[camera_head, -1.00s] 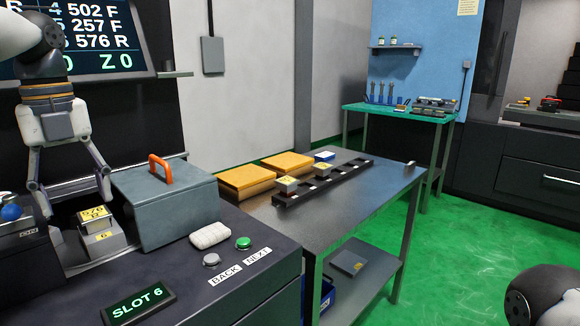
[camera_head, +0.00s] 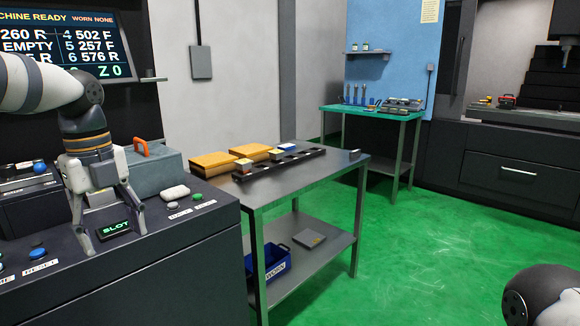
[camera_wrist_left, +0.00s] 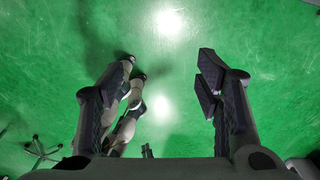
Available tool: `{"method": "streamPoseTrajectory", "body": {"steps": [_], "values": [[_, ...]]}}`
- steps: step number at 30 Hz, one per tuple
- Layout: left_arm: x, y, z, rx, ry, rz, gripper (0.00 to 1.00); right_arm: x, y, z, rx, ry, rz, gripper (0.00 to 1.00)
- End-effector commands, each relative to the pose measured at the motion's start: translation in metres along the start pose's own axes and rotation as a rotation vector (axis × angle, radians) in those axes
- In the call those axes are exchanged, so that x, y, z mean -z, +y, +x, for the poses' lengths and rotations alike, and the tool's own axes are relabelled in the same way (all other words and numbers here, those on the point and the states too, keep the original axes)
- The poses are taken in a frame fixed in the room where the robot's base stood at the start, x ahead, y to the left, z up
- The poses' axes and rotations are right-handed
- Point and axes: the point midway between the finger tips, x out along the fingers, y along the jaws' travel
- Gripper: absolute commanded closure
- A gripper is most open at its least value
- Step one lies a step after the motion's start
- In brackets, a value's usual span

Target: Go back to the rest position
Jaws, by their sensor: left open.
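My left gripper (camera_head: 114,243) hangs pointing down in front of the dark console (camera_head: 190,245) on the left of the head view. Its fingers are apart, with nothing held between them. In the left wrist view its two dark fingers (camera_wrist_left: 162,72) stand wide apart over bare green floor. The lit SLOT display (camera_head: 116,229) shows between the fingers in the head view; its number is hidden. My right gripper is out of view; only a dark rounded part of me shows at the bottom right.
A grey box with an orange handle (camera_head: 160,172) and a white pad (camera_head: 174,193) are on the console beside the gripper. A metal table (camera_head: 310,175) holds yellow boxes (camera_head: 213,162) and a black rail (camera_head: 285,162). Green floor (camera_head: 420,245) is open at right.

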Motion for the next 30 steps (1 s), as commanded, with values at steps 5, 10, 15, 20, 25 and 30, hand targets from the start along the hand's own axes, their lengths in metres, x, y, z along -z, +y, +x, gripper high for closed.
{"method": "streamPoseTrajectory", "body": {"steps": [5,10,15,20,25,30], "values": [[0.055,-0.015,0.133,-0.032,0.077,-0.295,0.41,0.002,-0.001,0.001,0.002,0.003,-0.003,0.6],[0.132,0.017,0.255,-0.091,0.151,-0.712,0.41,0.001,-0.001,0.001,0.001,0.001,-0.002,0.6],[0.213,0.105,0.346,-0.194,0.146,-1.242,0.41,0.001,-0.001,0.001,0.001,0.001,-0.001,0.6],[0.268,0.212,0.379,-0.254,0.015,-1.751,0.41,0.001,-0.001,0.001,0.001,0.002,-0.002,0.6],[0.286,0.281,0.372,-0.228,-0.124,-2.064,0.41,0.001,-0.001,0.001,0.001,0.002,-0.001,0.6],[0.287,0.293,0.369,-0.205,-0.151,-2.133,0.41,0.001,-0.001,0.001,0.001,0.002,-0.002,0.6]]}}
